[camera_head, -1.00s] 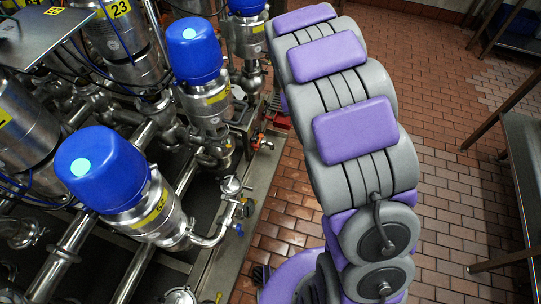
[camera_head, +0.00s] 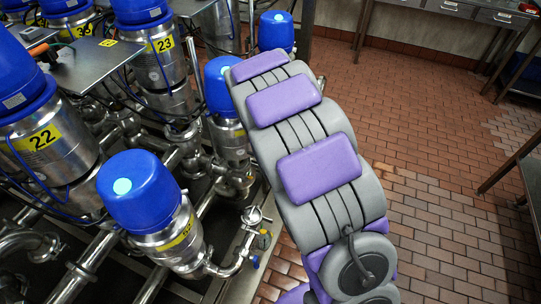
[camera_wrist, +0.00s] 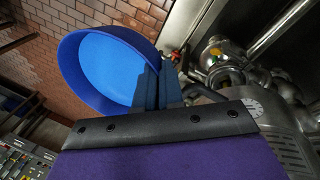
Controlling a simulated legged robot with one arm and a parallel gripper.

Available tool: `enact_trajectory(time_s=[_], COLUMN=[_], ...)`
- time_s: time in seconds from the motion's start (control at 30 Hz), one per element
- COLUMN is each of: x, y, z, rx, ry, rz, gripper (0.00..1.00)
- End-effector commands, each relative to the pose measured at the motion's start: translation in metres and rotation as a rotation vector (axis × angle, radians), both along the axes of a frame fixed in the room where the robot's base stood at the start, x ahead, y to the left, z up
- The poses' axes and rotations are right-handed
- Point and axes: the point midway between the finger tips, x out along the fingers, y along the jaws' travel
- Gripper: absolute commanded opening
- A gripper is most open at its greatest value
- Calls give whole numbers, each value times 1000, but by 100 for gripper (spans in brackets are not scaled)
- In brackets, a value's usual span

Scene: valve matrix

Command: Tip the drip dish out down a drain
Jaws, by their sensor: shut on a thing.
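In the wrist view, a round blue dish (camera_wrist: 108,68) with a raised rim and a lighter blue inside shows at the upper left. My gripper (camera_wrist: 157,88) is shut on the near right edge of the dish. The inside that shows looks empty. The dish is held over the brick floor side, beside the valve pipework. In the head view my arm runs along the right of the valves, and the gripper and dish are hidden. No drain can be made out for certain.
Blue-capped steel valves (camera_head: 140,195) and pipes stand at the left of the head view. A metal plate (camera_head: 90,62) sits among them. The brick floor (camera_head: 430,150) at the right is open. A bench (camera_head: 528,190) stands at the right edge, another at the back.

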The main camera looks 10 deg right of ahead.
Motion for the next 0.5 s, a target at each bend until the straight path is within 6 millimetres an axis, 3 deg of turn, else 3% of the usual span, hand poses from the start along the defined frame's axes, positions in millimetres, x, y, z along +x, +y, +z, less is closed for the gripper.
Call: enact_trajectory(time_s=[0.5], x=[0], y=[4], z=[66], rx=[-4], ry=[-1], rz=[2], gripper=[0])
